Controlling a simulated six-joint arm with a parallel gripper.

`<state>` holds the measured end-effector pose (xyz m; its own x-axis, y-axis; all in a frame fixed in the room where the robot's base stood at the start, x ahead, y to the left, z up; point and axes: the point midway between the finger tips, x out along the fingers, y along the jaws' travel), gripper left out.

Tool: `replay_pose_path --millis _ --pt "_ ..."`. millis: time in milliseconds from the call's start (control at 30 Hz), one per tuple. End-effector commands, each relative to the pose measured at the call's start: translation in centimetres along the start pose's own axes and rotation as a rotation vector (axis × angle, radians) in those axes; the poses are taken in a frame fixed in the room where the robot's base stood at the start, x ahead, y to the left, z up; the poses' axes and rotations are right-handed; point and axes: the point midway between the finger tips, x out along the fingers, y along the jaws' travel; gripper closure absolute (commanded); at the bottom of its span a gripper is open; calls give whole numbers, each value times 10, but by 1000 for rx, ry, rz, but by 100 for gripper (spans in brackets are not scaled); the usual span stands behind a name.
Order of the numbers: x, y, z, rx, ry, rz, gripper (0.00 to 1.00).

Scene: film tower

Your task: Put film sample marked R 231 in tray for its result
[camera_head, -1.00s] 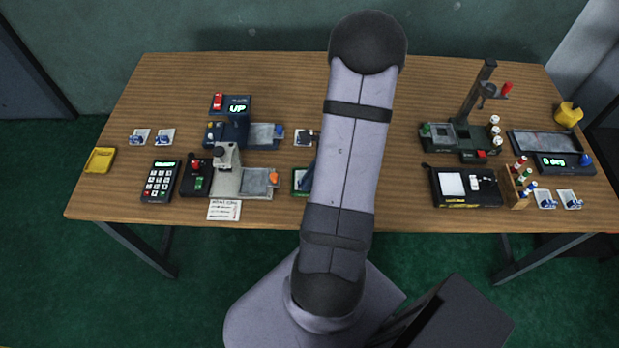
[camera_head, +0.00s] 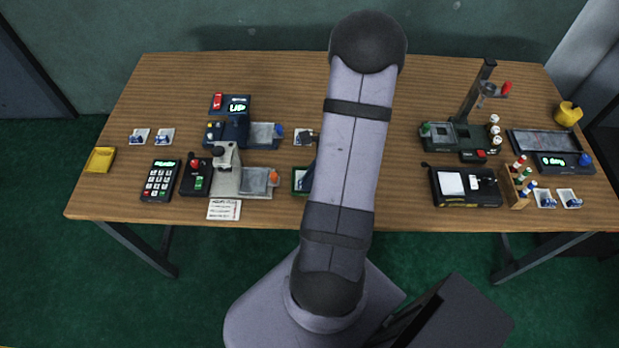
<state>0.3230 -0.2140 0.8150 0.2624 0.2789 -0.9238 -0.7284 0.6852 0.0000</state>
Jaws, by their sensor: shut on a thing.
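My gripper (camera_head: 309,178) is mostly hidden behind my own forearm. Only a dark slanted part of it shows at the forearm's left edge, over a green-rimmed tray (camera_head: 294,181). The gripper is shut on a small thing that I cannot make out. A small white tray or card (camera_head: 299,137) with something dark on it lies just behind, partly covered by the arm. Small white trays with blue pieces lie at the back left (camera_head: 139,136) and front right (camera_head: 545,198). No marking R 231 is readable at this size.
A keypad (camera_head: 160,181) and yellow tray (camera_head: 100,160) lie further left. A stand (camera_head: 470,105), black case (camera_head: 466,187), vial rack (camera_head: 517,188) and scale (camera_head: 563,161) are right.

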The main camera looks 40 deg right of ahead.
Motion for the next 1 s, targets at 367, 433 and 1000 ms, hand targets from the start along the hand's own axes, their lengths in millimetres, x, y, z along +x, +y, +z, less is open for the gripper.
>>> replay_pose_path --millis 367,433,1000 --pt "0 0 0 0 0 0 79" --pt "0 0 0 0 0 0 67" --pt "0 0 0 0 0 0 45"
